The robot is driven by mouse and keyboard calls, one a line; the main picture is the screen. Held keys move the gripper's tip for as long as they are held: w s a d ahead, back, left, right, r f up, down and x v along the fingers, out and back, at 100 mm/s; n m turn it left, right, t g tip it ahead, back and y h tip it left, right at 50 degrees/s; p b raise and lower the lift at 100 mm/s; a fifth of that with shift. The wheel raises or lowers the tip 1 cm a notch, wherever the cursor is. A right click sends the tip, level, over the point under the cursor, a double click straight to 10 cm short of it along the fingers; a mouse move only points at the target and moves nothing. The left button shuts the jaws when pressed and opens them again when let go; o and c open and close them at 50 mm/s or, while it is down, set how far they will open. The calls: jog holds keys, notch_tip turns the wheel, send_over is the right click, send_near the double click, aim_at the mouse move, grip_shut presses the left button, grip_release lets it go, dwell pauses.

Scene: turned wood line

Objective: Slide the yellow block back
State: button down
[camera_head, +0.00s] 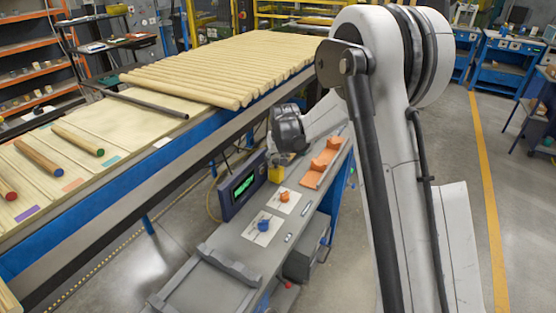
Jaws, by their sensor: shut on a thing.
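The yellow block (276,174) is small in the view and stands on the grey workbench (245,250), just right of a dark display box. My gripper (281,157) comes down over it from above, its fingers small and partly hidden by the dark wrist. It is shut on the yellow block. The block's upper part is covered by the gripper, and I cannot tell whether its underside touches the bench.
The display box (243,186) stands close on the left. An orange holder (323,165) lies to the right. Nearer are white cards with an orange piece (284,197) and a blue piece (263,225). A grey rack (215,272) fills the near end. Wooden rods (220,75) lie on the long table.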

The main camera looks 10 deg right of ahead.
jog(key=shift+s+a+f, duration=0.1)
jog(key=shift+s+a, duration=0.05)
jog(key=c, duration=1.4)
grip_release()
jog(key=shift+s+a, duration=0.1)
jog(key=shift+c, duration=0.2)
